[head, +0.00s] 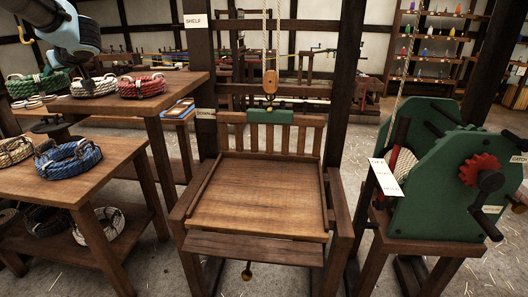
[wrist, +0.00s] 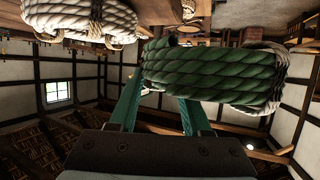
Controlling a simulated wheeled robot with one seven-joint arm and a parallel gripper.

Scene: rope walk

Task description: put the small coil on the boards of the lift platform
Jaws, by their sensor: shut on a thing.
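The green coil (head: 36,84), a ring of thick rope with pale ties, is at the far left of the head view, over the upper table. In the wrist view the green coil (wrist: 215,75) is large and close, across my fingers. My gripper (wrist: 160,90) is shut on it at one end; the fingertips are partly hidden. In the head view my arm covers part of the grip. The lift platform (head: 258,195) is at the centre, with a bare flat board top, slatted back and raised sides.
A white coil (head: 93,86) and a red coil (head: 142,86) sit on the upper table (head: 185,82). A blue coil (head: 68,158) lies on the lower table (head: 120,150). A post (head: 197,75) stands between tables and platform. A green winch (head: 440,170) stands right.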

